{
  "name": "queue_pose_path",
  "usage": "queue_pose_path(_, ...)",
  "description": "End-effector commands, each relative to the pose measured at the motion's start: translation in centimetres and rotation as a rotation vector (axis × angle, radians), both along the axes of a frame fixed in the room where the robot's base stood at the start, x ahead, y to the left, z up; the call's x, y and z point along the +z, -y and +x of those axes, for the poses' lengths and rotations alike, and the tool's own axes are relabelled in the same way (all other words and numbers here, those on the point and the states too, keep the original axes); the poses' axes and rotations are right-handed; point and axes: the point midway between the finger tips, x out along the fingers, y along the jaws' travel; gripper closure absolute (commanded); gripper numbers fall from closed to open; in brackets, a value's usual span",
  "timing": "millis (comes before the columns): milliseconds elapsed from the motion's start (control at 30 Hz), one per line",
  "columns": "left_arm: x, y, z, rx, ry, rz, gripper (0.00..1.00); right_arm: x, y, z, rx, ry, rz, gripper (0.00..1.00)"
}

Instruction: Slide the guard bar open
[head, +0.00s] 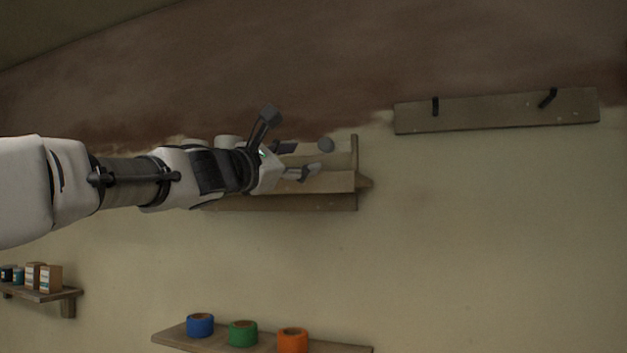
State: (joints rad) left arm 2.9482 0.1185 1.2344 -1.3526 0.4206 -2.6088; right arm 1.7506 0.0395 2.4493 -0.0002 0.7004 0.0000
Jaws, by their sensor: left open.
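A wooden wall shelf (340,201) is in the middle of the head view. A pale wooden guard bar (335,181) runs along its front, and a short end sticks out past the shelf's right side. My left gripper (302,160) is open, with its fingers pointing right, in front of the shelf at about the bar's height. I cannot tell whether a finger touches the bar. My left arm and gripper hide the shelf's left and middle parts. My right gripper is out of view.
A peg rail (490,116) hangs at upper right. A lower shelf (175,336) holds blue, green and orange rolls. Small boxes stand on a left shelf (50,295).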

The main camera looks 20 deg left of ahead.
Motion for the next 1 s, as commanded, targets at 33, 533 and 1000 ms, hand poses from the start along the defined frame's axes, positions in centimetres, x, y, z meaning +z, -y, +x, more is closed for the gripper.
queue_pose_path(33,1.0,0.0,-0.4,0.009,0.021,0.026,0.45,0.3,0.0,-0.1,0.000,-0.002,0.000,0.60)
queue_pose_path(533,3.2,2.5,6.3,0.012,0.023,0.032,0.45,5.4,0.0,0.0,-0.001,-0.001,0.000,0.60)
queue_pose_path(1000,2.8,2.7,6.6,0.010,0.022,0.031,1.00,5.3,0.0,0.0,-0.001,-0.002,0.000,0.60)
